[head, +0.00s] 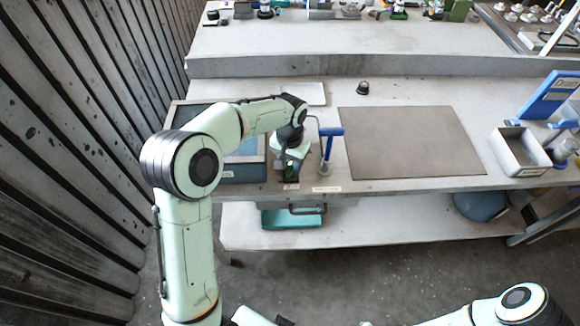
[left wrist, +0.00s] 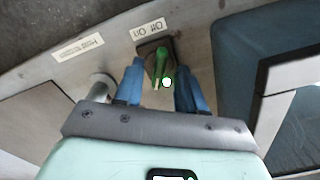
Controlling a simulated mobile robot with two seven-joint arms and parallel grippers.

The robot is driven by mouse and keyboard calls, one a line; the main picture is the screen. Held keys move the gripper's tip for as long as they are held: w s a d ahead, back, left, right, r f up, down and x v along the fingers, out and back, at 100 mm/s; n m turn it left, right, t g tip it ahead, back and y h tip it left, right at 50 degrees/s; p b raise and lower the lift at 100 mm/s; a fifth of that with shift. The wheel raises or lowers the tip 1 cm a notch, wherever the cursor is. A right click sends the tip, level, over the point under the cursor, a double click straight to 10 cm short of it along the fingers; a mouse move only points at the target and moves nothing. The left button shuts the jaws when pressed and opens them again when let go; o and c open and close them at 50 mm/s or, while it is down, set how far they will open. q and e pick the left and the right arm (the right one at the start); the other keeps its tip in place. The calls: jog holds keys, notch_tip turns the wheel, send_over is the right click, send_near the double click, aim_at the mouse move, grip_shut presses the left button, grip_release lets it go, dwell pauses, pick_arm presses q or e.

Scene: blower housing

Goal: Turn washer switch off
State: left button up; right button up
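The washer switch is a green lever (left wrist: 160,60) on a dark square plate (left wrist: 150,46), beside a small "Off On" label (left wrist: 148,29) in the left wrist view. My left gripper (left wrist: 160,72) has its two blue fingers apart, one on each side of the lever, with gaps showing on both sides. Whether a finger touches the lever is not clear. In the head view my left gripper (head: 289,166) is at the table's front edge, pointing down, and mostly hides the switch. My right gripper is out of view; only part of my right arm shows at bottom right.
A blue-handled upright tool (head: 327,145) stands just right of the gripper. A blue-grey washer basin (head: 240,172) is to its left. A brown mat (head: 410,140) lies clear on the table. A metal bin (head: 522,152) is at right.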

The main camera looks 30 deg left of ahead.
pick_arm(q)
jog(key=shift+f, duration=0.75)
grip_shut()
jog(key=shift+n, duration=0.3)
jog(key=n, duration=0.5)
jog(key=shift+w+d, duration=0.1)
jog(key=shift+d, duration=0.05)
jog(key=n, duration=0.3)
jog(key=shift+d+n, duration=0.1)
jog(key=shift+n, duration=0.2)
jog(key=shift+w+n, duration=0.15)
jog(key=shift+n, duration=1.25)
